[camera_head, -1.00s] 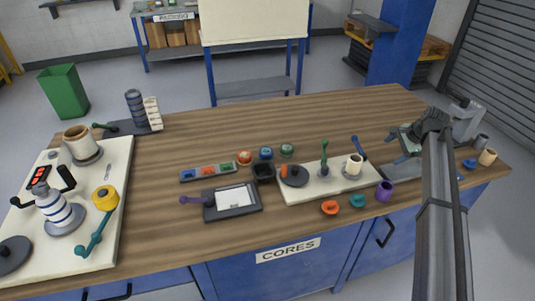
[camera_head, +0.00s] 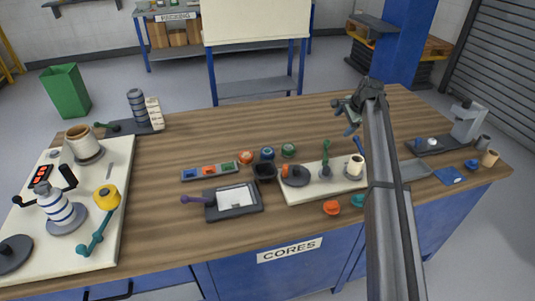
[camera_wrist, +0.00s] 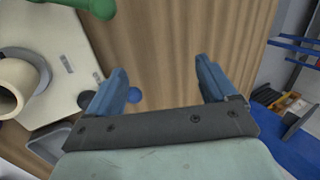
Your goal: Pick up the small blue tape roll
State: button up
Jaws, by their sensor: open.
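A small blue roll (camera_head: 267,153) lies on the wooden table between an orange roll (camera_head: 246,157) and a green roll (camera_head: 288,150). Another small blue ring-like piece (camera_head: 472,165) lies at the far right of the table; I cannot tell from its looks alone which is the tape roll. My gripper (camera_head: 350,112) is above the table, right of the three rolls and apart from them. In the wrist view my gripper (camera_wrist: 160,80) is open, with two blue fingers spread over bare wood and nothing between them.
A cream board (camera_head: 309,192) with a lever and a cream cup (camera_head: 355,166) is to the right. The table behind the rolls is clear.

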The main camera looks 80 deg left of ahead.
jog(key=s+a+r+m+h, duration=0.1)
jog(key=s+a+m+h, duration=0.15)
jog(key=s, duration=1.15)
notch_tip(320, 180, up, 3)
jog(key=m+h, duration=0.3)
send_over(268, 149)
jog(key=shift+t, duration=0.3)
jog(key=f, duration=0.8)
jog(key=shift+w+d+f, duration=0.15)
jog(key=shift+d+f, duration=0.15)
jog(key=shift+d, duration=0.1)
jog(key=shift+s+a+f, duration=0.15)
jog(key=shift+f, duration=1.25)
jog(key=shift+s+a+f, duration=0.1)
jog(key=shift+a+f, duration=0.05)
jog(key=shift+f, duration=1.25)
jog(key=c, duration=1.1)
jog(key=shift+r, duration=0.1)
